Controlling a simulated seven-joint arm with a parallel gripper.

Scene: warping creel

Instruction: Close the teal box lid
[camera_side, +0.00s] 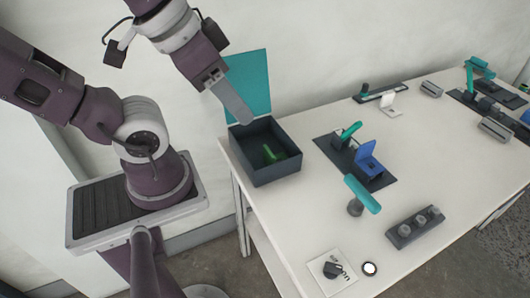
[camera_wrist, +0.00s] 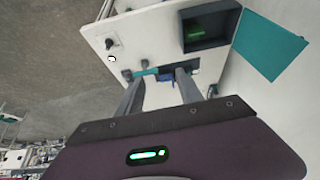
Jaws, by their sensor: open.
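The teal lid (camera_side: 250,84) stands raised at the back of the dark box (camera_side: 275,167), so the box is open. A green object (camera_side: 272,154) lies inside the box. In the wrist view the teal lid (camera_wrist: 268,46) is at the upper right, beside the dark box (camera_wrist: 211,43) with the green object (camera_wrist: 208,30) in it. My gripper (camera_side: 240,112) is above the box in the side view, in front of the lid; I cannot tell whether it touches the lid. In the wrist view my gripper's fingers (camera_wrist: 157,78) are apart with nothing held between them.
Right of the box, a dark mat (camera_side: 330,150) carries a blue part (camera_side: 368,160) and a teal lever. A teal-topped post (camera_side: 362,193), a grey block with knobs (camera_side: 415,226) and a small white plate (camera_side: 332,271) are nearer the front.

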